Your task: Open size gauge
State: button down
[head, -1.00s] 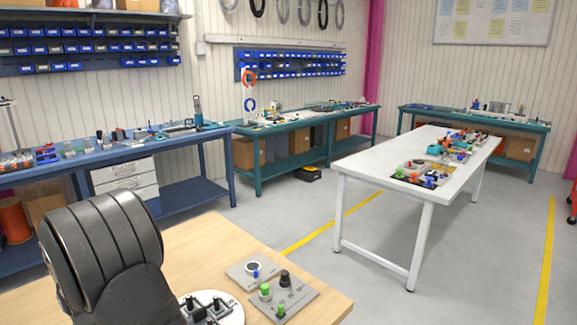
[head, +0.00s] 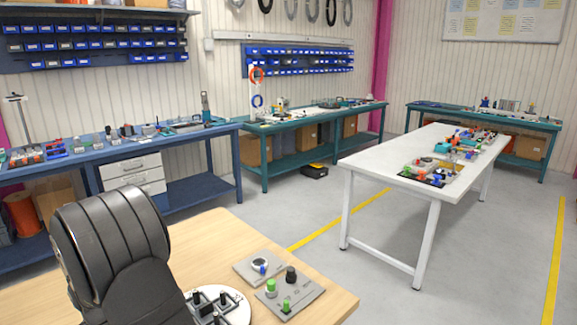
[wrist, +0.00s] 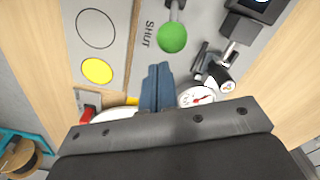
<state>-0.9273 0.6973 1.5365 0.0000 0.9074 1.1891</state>
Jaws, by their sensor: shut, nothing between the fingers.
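In the wrist view my gripper (wrist: 157,76) is shut and empty, its dark blue-grey fingers pointing at a grey panel (wrist: 150,62). The panel is marked "SHUT" beside a green ball knob (wrist: 172,37) on a short rod, just beyond and right of the fingertips. A white dial (wrist: 197,96) with a red needle lies right of the fingers, partly hidden by my gripper body. I cannot tell for sure which part is the size gauge. In the head view my gripper is not visible.
In the wrist view a black and silver fitting (wrist: 232,52) stands right, a red part (wrist: 90,114) left. In the head view, two grey plates (head: 262,253) with knobs and a round white base (head: 237,313) sit on the wooden table (head: 205,235); its surface beyond them is clear.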

jog(key=shift+f, duration=0.55)
jog(key=shift+s+a, duration=1.85)
jog(key=shift+w+d+r, duration=0.1)
jog(key=shift+w+d, duration=0.35)
notch_tip(320, 180, up, 7)
jog(key=shift+f, duration=0.1)
jog(key=c, duration=2.1)
grip_release()
